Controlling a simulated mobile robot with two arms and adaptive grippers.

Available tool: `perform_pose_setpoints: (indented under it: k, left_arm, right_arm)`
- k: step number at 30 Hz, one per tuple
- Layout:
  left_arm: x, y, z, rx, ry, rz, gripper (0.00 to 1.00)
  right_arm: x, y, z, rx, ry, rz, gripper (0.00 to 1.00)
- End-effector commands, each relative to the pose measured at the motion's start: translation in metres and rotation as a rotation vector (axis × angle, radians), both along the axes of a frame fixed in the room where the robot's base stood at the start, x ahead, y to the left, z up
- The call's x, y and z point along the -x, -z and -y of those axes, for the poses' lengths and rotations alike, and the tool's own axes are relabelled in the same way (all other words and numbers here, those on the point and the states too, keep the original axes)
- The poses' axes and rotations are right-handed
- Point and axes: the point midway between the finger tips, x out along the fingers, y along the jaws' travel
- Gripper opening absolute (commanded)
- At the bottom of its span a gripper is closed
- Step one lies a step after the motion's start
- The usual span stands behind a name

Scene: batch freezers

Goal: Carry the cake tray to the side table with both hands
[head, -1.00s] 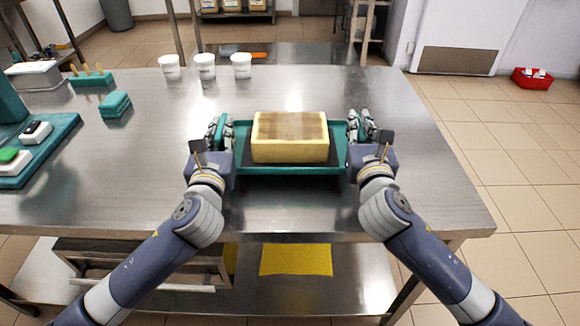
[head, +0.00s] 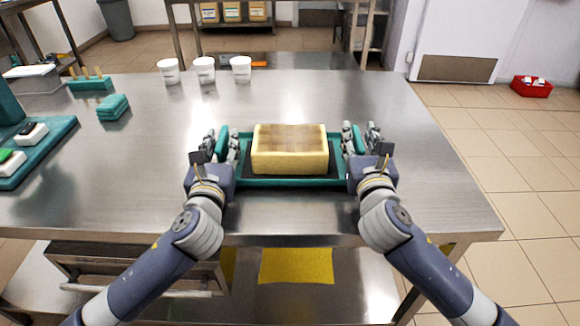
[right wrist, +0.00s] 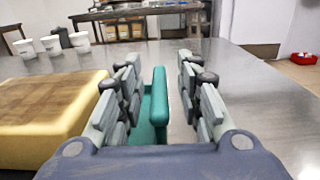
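The teal cake tray (head: 290,184) rests on the steel table with a yellow block-shaped cake (head: 290,160) on its dark middle part. Teal upright handles stand at its left and right ends. My left gripper (head: 221,140) is at the left handle, its fingers spread on either side. My right gripper (head: 360,137) is at the right handle. In the right wrist view the right handle (right wrist: 160,100) stands between the spread fingers (right wrist: 163,92), with a gap on both sides. The cake also shows at the left there (right wrist: 45,115).
The steel table (head: 420,180) has free room right of the tray. Several white cups (head: 204,71) stand at the back. A red crate (head: 532,87) is on the floor at the right.

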Motion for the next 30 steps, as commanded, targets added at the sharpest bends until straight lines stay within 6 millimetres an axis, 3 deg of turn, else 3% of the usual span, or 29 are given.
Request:
perform_pose_setpoints:
  k: [8, 24, 30]
  left_arm:
    - [0.006, 0.001, 0.001, -0.001, 0.001, -0.001, 0.33]
    - [0.101, 0.001, 0.001, 0.0, 0.002, -0.002, 0.33]
    - [0.119, 0.001, 0.0, 0.0, 0.001, -0.001, 0.33]
  right_arm:
    - [0.0, 0.0, -0.001, -0.001, -0.002, 0.0, 0.33]
    - [0.0, 0.0, -0.001, -0.001, -0.002, 0.0, 0.33]
    - [0.0, 0.0, -0.001, -0.001, -0.002, 0.0, 0.33]
